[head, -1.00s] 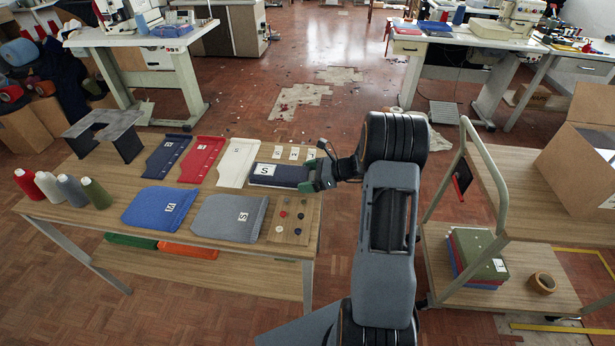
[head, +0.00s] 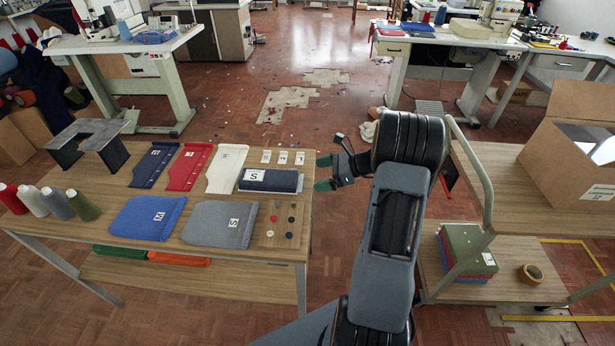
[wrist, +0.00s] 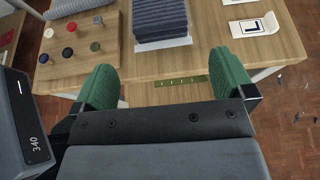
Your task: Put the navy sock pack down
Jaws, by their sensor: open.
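The navy sock pack (head: 281,181) lies flat on the wooden table, near its right edge, with a white label marked S facing up. It also shows in the wrist view (wrist: 160,18) at the top, beyond the fingers. My gripper (head: 323,173) is just off the table's right edge, to the right of the pack and apart from it. Its two green fingers are spread and nothing is between them; the wrist view shows them (wrist: 165,88) wide apart too.
Beside the pack are a button board (head: 281,224), small white cards (head: 283,157), a grey knit piece (head: 219,224), a blue one (head: 147,217) and a white one (head: 227,168). A shelved cart (head: 505,187) with a cardboard box (head: 575,150) stands right.

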